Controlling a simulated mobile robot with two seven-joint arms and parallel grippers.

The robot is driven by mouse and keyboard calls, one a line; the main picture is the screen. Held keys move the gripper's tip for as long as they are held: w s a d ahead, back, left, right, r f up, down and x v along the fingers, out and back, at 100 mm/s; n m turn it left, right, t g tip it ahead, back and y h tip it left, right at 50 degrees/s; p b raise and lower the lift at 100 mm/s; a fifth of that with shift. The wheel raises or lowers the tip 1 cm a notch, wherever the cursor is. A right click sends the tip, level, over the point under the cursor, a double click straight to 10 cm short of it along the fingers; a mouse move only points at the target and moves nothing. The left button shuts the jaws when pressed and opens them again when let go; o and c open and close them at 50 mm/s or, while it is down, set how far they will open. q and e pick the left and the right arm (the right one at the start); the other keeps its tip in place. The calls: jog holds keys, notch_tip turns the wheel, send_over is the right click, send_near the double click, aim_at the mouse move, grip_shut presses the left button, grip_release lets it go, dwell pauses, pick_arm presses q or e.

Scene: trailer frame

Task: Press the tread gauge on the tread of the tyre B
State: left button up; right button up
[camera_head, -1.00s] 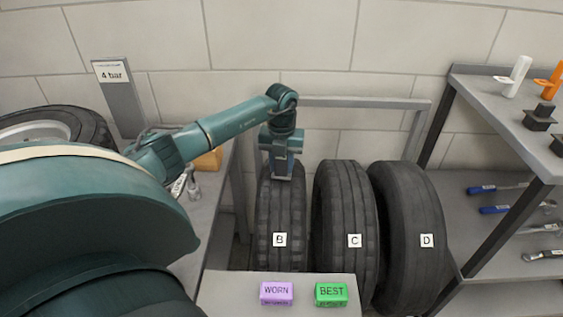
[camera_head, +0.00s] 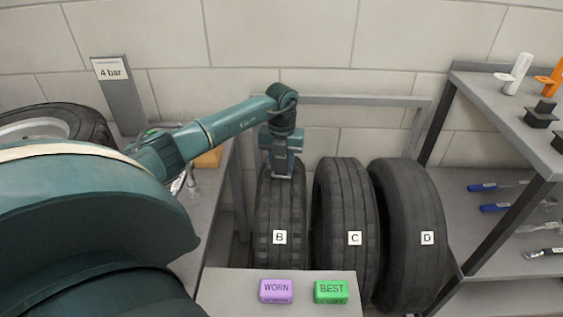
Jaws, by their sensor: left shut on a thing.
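Tyre B (camera_head: 280,215) stands upright at the left of the row of tyres, with its white B label on the tread. My left gripper (camera_head: 282,172) is over the top of tyre B and points down at its tread. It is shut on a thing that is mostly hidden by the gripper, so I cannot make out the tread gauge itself. I cannot tell whether the held thing touches the tread. My right gripper is not in view.
Tyre C (camera_head: 345,205) and tyre D (camera_head: 408,215) stand to the right. A metal rail (camera_head: 355,101) runs behind. A purple WORN block (camera_head: 276,291) and a green BEST block (camera_head: 331,292) lie on the front table (camera_head: 225,290). A tool shelf (camera_head: 500,120) stands at right.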

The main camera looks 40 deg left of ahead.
pick_arm(q)
jog(key=shift+f, duration=0.5)
dwell(0.9)
jog(key=shift+r, duration=0.1)
notch_tip(320, 180, up, 6)
jog(key=p, duration=0.5)
dwell(1.2)
